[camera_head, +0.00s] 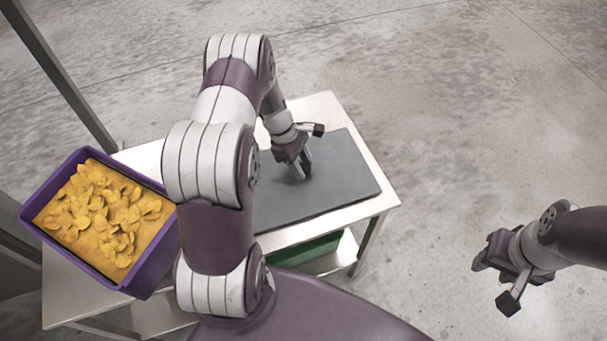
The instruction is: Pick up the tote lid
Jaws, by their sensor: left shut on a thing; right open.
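The tote lid looks to be the flat dark grey panel (343,176) on the right part of the light table. My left arm reaches over the table, and my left gripper (304,170) points down at the middle of the lid. It is shut on a part of the lid; its fingertips are small and the gripped part is hard to make out. My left arm hides the lid's left side. My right gripper (482,262) is open and empty, off to the right over the floor.
A purple tote (160,268) full of yellow chip-like pieces (105,215) stands on the left of the table (378,204). A green thing (305,250) lies on the shelf below. A dark post (62,75) rises at the upper left. The floor to the right is clear.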

